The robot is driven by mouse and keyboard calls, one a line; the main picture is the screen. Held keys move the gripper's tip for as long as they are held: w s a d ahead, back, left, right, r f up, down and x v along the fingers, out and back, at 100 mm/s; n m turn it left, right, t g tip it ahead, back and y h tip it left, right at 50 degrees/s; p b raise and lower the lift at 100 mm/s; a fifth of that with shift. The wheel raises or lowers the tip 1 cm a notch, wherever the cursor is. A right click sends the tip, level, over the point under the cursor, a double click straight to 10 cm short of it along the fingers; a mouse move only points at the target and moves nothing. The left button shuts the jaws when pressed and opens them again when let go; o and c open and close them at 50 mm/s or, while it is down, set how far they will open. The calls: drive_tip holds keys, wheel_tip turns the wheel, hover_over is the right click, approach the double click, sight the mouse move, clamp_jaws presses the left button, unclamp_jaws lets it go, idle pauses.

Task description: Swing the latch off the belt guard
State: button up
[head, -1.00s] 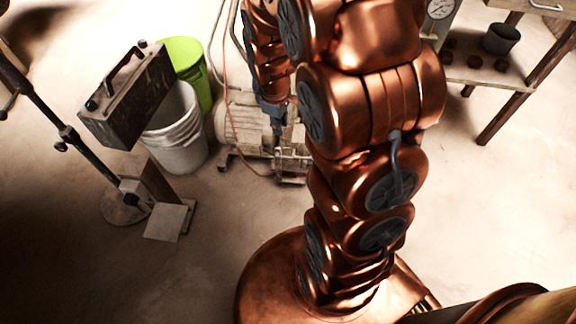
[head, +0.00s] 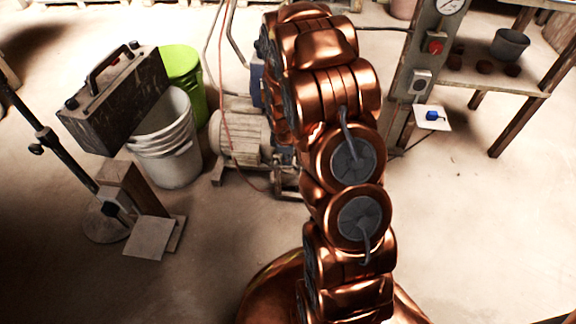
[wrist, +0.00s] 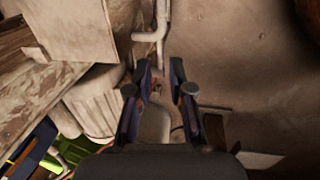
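I cannot make out the latch or the belt guard in either view. A pale ribbed motor (head: 238,137) stands on the floor in the middle of the head view, and my copper arm covers whatever is to its right. My gripper (wrist: 160,66) shows in the wrist view with its two dark fingers apart. Small, blurred metal parts lie beyond and between the fingers, and I cannot tell whether they touch. In the head view my gripper is hidden behind my arm.
A white bucket (head: 172,150), a green bucket (head: 183,75) and a dark case (head: 118,105) stand at the left. A post with a red button (head: 435,43) and a shelf (head: 490,82) are at the right. A red hose (head: 224,95) runs by the motor. Floor at right front is clear.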

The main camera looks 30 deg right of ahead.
sight(288, 167)
drive_tip(key=f, duration=0.2)
drive_tip(key=f+b, duration=0.1)
drive_tip(key=w+f, duration=0.1)
drive_tip(key=f, duration=0.1)
drive_tip(key=shift+d+f+b, duration=0.3)
drive_tip(key=shift+d, duration=0.05)
clamp_jaws()
drive_tip(key=shift+s, duration=0.1)
